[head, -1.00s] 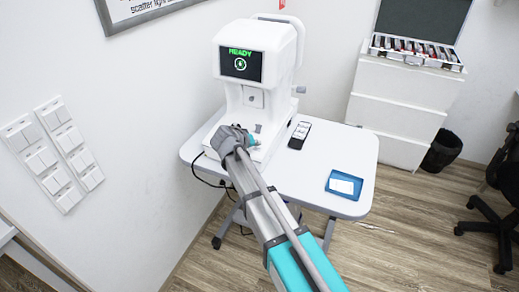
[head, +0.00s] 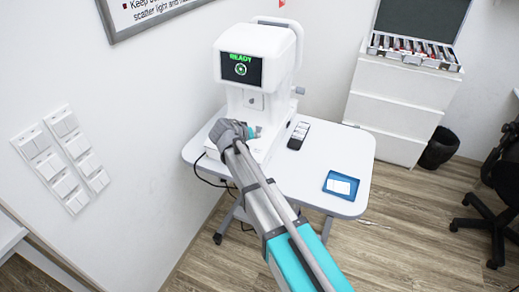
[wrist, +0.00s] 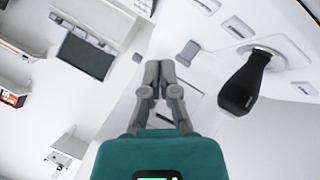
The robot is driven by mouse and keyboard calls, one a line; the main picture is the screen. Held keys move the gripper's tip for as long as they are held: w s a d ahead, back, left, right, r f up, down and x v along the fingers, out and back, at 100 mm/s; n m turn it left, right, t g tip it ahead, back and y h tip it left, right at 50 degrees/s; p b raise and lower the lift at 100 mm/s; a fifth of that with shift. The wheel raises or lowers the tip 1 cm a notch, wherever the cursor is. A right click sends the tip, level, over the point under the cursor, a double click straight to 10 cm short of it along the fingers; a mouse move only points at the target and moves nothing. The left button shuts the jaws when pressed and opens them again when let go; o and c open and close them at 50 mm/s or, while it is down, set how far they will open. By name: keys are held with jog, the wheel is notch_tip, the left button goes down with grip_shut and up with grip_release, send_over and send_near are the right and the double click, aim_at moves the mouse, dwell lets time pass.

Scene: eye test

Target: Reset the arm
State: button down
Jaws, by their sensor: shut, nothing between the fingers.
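My arm reaches from the lower right over the white table (head: 340,160) to the front of the white eye-test machine (head: 255,40). The machine's screen (head: 241,69) shows green "READY" and a round green mark. My gripper is mostly hidden behind my wrist in the head view. In the wrist view my gripper (wrist: 160,68) is shut, its fingertips together with nothing between them. A black joystick (wrist: 243,85) on a white surface stands to the right of the fingers, apart from them in the picture.
A black handheld device (head: 298,136) and a blue tray (head: 332,188) with a white card lie on the table. Wall switches (head: 60,158) are at left. A drawer cabinet (head: 400,90) with a lens case, a black bin (head: 438,148) and a chair (head: 490,215) stand at right.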

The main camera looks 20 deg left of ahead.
dwell(0.6)
jog(key=shift+d, duration=0.2)
jog(key=s+d+f+m+g+p, duration=0.1)
jog(key=d+g, duration=0.2)
jog(key=d, duration=0.9)
jog(key=s+d+f+m+g+p, duration=0.1)
jog(key=d+g+p, duration=0.1)
jog(key=d, duration=1)
jog(key=s+d+m+g+y+p, duration=0.1)
jog(key=s+d+g+y, duration=0.1)
jog(key=s+d, duration=0.5)
jog(key=s+d+m+g+y+p, duration=0.1)
jog(key=s+d+g+p, duration=0.1)
jog(key=s+d, duration=0.5)
jog(key=d, duration=0.6)
jog(key=shift+r+g+y, duration=0.4)
jog(key=shift+a, duration=0.2)
